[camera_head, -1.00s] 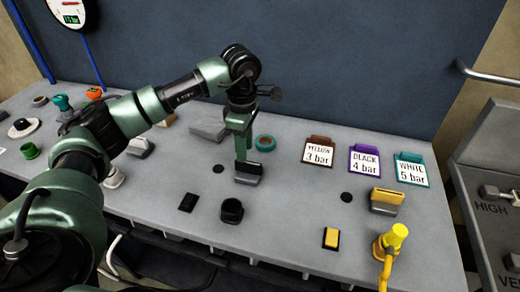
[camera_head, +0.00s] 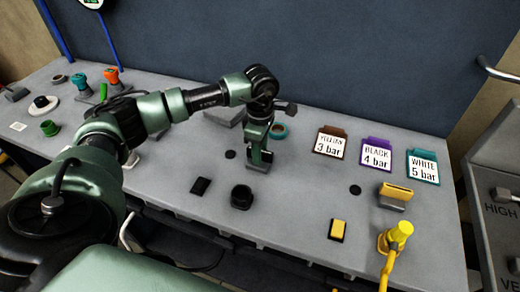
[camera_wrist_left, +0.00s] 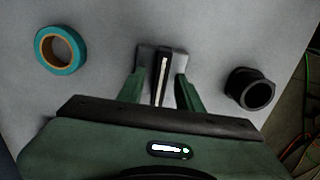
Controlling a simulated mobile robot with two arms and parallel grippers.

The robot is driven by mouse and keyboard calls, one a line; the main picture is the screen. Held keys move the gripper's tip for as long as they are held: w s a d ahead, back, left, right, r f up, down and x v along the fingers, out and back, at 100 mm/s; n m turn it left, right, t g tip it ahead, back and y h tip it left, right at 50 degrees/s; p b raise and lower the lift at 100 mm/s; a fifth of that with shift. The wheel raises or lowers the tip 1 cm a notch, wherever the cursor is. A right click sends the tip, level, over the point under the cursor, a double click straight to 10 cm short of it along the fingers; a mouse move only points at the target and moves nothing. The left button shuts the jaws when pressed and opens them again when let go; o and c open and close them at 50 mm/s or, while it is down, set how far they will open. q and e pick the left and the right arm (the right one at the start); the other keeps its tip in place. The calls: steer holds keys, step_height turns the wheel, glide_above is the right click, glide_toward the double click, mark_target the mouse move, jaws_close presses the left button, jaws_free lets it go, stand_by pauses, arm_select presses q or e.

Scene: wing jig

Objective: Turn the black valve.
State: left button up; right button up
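The black valve is a black bar handle with a white stripe on a small grey base. In the left wrist view the valve (camera_wrist_left: 162,72) stands between the two green fingers of my left gripper (camera_wrist_left: 158,84). The fingers are open, one on each side of the handle, with a small gap visible on both sides. In the head view my left gripper (camera_head: 258,152) is down at the valve (camera_head: 267,156) near the middle of the bench and hides most of it. My right gripper is not in view.
A teal tape ring (camera_head: 279,131) lies behind the valve and a black round socket (camera_head: 241,196) in front. A yellow valve (camera_head: 396,192), a yellow fitting (camera_head: 397,235) and cards reading yellow 3, black 4 (camera_head: 376,155) and white 5 bar stand to the right.

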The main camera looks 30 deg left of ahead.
arm_select(q)
jaws_close()
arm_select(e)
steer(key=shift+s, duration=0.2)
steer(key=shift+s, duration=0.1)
